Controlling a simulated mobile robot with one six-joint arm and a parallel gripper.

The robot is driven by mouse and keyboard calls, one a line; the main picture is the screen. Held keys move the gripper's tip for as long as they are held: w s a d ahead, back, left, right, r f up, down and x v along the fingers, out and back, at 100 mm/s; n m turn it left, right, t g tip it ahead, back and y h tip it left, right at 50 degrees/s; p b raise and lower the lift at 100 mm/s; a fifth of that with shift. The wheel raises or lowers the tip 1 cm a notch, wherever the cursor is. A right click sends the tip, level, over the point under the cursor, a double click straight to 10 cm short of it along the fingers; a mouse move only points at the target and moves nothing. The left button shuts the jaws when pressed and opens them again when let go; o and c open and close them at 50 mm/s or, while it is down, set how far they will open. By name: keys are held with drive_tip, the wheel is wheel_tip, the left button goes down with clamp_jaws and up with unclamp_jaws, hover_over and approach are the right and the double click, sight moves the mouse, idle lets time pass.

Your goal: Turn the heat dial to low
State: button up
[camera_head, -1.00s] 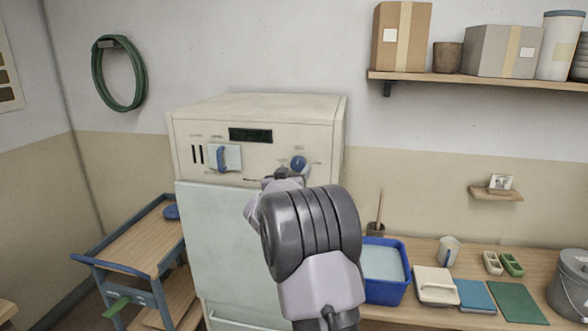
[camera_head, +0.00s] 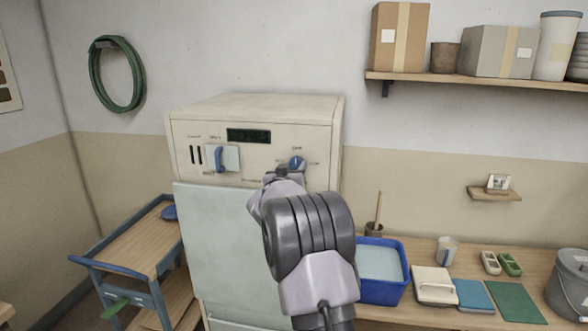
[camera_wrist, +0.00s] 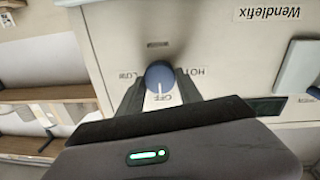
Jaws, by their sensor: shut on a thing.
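The heat dial (camera_head: 297,163) is a round blue knob with a white pointer line, on the right of the cream cabinet's front panel (camera_head: 265,139). In the wrist view the dial (camera_wrist: 160,75) shows between my gripper's fingers (camera_wrist: 160,93), with a finger on each side, and they are shut on it. The picture is upside down there. Labels reading LOW, OFF and HOT stand around the dial, and the white line points at OFF. In the head view my gripper (camera_head: 285,172) is at the dial and partly hides its lower side.
A blue lever (camera_head: 219,159) on a pale plate sits left on the panel. A blue-framed trolley (camera_head: 125,240) stands left of the cabinet. On the bench at right are a blue basin (camera_head: 406,290) and several boards. A shelf (camera_head: 480,80) hangs above.

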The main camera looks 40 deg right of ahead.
drive_tip(key=shift+m, duration=0.3)
drive_tip(key=m+b, duration=0.2)
drive_tip(key=m, duration=0.1)
drive_tip(key=shift+f, duration=0.1)
drive_tip(key=m+b, duration=0.2)
drive_tip(key=m, duration=0.3)
drive_tip(key=shift+y+b, duration=0.3)
drive_tip(key=m+b, duration=0.2)
drive_tip(key=m, duration=0.2)
drive_tip(key=shift+s, duration=0.1)
drive_tip(key=shift+d+m+y+b, duration=0.1)
drive_tip(key=shift+m+y+b, duration=0.2)
drive_tip(key=shift+m+b, duration=1.3)
drive_tip(key=shift+m+p, duration=0.45)
drive_tip(key=shift+m, duration=0.25)
drive_tip(key=o, duration=1.4)
drive_tip(key=shift+t, duration=0.3)
drive_tip(key=shift+c, duration=0.2)
